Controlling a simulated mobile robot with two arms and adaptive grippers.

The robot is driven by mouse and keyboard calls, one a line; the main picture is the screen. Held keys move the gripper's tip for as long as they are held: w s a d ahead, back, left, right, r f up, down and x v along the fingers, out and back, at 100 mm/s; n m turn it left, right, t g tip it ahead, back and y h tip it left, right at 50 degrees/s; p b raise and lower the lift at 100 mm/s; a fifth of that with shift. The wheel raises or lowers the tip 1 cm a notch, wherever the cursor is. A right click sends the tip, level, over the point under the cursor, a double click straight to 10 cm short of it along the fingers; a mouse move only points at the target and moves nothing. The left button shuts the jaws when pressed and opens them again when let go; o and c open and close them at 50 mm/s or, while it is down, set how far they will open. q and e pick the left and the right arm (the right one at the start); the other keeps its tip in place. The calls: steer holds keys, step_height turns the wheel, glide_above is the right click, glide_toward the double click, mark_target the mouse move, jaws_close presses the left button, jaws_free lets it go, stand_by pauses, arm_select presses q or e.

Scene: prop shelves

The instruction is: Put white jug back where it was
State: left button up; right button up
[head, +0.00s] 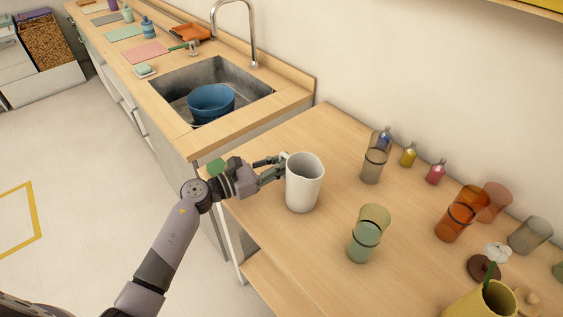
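The white jug (303,186) stands upright on the wooden table, near its left edge, or very close above it. My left gripper (281,166) is at the jug's left side, with its fingers at the handle. The handle is mostly hidden by the fingers, so I cannot tell whether they are closed on it. My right gripper is not in view.
Right of the jug stand a green glass (366,236) and a grey glass (375,160). Orange glasses (457,215), small bottles (408,154) and a yellow pitcher (478,302) are further right. A sink (178,103) holding a blue bowl (211,103) lies behind left.

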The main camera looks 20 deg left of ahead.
arm_select(q)
steer(key=shift+o, duration=1.2)
steer(key=shift+r, duration=0.2)
steer(key=shift+s+a+f, duration=0.2)
steer(key=shift+s+a, duration=0.05)
steer(key=b+v, duration=0.3)
steer(key=v, duration=0.7)
steer(key=shift+s+a, duration=0.15)
steer(key=shift+s, duration=0.1)
steer(key=shift+s+a+r+b, duration=0.2)
steer(key=shift+s+a+b, duration=0.05)
steer(key=shift+a+b, duration=0.05)
